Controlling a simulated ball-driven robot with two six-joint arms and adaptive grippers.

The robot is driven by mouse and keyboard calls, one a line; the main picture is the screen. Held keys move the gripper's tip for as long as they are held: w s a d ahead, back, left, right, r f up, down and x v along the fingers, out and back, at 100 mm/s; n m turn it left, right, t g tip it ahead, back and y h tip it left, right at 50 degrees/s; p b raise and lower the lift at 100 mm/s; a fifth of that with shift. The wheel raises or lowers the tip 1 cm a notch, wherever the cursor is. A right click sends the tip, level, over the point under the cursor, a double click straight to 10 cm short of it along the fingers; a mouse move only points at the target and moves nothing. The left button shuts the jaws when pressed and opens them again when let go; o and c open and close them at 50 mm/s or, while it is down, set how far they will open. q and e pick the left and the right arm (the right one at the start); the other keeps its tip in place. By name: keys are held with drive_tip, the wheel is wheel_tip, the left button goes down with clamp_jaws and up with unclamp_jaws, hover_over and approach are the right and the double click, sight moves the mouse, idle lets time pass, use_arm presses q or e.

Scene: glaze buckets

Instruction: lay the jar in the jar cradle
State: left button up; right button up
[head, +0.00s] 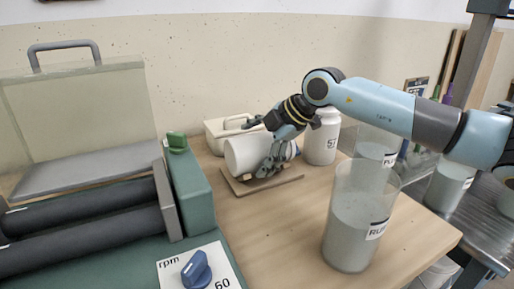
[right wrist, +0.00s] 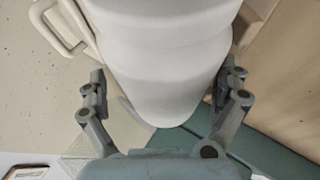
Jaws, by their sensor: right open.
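A white jar (head: 243,153) lies on its side in the jar cradle, whose flat wooden base (head: 288,179) rests on the table. My right gripper (head: 265,150) is at the jar, reaching down over it from the right. In the right wrist view the white jar (right wrist: 160,60) lies between the two fingers of my right gripper (right wrist: 166,84). The fingers are open, one on either side of it, with a gap visible on the left side. The cradle's supports are mostly hidden by the jar and gripper. My left gripper is not in view.
A white container with a handle (head: 216,131) stands behind the jar and a white labelled bottle (head: 321,145) behind right. A clear bucket (head: 352,235) stands front right, another (head: 377,146) behind it. A green roller machine (head: 193,190) borders the left. The table's front middle is clear.

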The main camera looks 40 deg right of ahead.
sight(268, 140)
drive_tip(key=shift+s+f, duration=0.1)
drive_tip(key=shift+f, duration=0.05)
drive_tip(key=v, duration=0.6)
drive_tip(key=shift+d, duration=0.25)
drive_tip(key=shift+s+a+r, duration=0.15)
drive_tip(key=shift+s+r, duration=0.2)
drive_tip(key=shift+r, duration=0.3)
